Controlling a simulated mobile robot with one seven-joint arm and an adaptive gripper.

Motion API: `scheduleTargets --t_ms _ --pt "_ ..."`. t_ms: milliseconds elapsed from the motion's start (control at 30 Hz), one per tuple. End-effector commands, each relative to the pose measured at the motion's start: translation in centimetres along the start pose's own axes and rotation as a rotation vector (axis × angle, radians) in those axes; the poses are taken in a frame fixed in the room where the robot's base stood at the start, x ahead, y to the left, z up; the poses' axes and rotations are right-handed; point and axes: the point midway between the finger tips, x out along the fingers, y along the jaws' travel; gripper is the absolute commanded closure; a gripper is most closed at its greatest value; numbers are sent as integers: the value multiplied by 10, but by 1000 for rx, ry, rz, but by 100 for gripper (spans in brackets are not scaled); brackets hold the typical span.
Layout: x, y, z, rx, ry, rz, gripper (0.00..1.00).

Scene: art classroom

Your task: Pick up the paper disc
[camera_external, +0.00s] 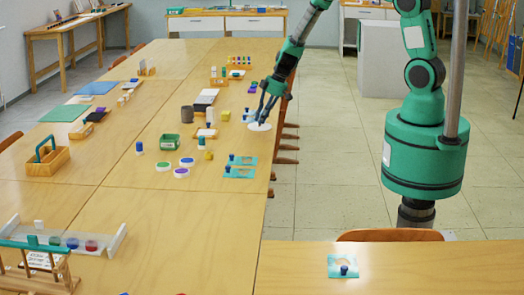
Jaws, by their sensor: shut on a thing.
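The paper disc (259,127) is a flat white round thing at the right edge of the long wooden table. My gripper (262,121) points down at it from above, with its fingertips at the disc. The gripper is shut on the disc. The fingers cover part of its upper side. The view is too small to tell whether the disc still touches the table top.
The long wooden table (110,182) holds many items. A wooden caddy (48,158) stands at left. Chairs line the table's right side.

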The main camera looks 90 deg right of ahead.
Motion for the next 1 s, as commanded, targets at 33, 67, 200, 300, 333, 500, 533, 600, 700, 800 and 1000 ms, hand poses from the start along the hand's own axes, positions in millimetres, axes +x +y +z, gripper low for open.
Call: scheduleTargets --t_ms 33,67,200,300,333,500,533,600,700,800,1000 --pt "-3 -4 5 2 1 1 95" --pt "-5 -6 8 1 1 1 95" --pt "-12 -16 22 1 0 0 95" --pt "-18 -23 31 1 1 1 95" --pt "-19 -25 34 1 1 1 95" --pt "-26 -36 47 1 1 0 95" --pt "-28 -37 49 1 1 0 95" --pt "-30 -40 53 1 1 0 95" --pt "-32 -44 58 1 1 0 95" --pt "-34 -47 62 1 0 0 95" --pt "-36 -50 65 1 0 0 95"
